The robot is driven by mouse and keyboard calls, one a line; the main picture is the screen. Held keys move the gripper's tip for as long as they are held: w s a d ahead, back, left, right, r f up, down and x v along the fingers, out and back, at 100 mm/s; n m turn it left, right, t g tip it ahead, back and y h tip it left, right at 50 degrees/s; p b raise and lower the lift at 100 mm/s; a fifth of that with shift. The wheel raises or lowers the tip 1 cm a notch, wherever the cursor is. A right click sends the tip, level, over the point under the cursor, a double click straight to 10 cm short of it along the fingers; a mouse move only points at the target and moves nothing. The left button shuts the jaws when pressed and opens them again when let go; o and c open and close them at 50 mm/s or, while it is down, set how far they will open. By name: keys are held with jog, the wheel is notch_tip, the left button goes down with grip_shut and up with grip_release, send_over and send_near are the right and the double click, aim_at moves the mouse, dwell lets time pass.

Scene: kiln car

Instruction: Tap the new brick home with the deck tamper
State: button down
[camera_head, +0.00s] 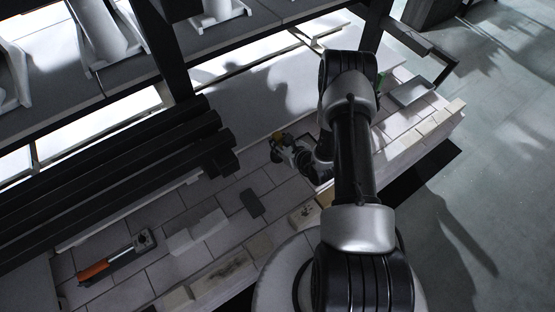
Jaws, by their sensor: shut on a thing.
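My gripper (279,149) is low over the brick deck (282,197), left of my arm. It is shut on a small dark thing with a yellowish end (277,137), which looks like the deck tamper. The gripper and arm hide much of it, and I cannot tell whether it touches the deck. I cannot single out the new brick with certainty.
An orange-handled tool (104,263) with a grey head lies on the deck at the lower left. Stacked dark beams (120,185) and a dark upright post (174,55) stand at the left. Open floor (500,110) is at the right.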

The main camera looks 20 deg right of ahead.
aim_at(280, 137)
jog(key=shift+r+p, duration=1.1)
jog(key=shift+r, duration=0.7)
jog(key=shift+d, duration=0.1)
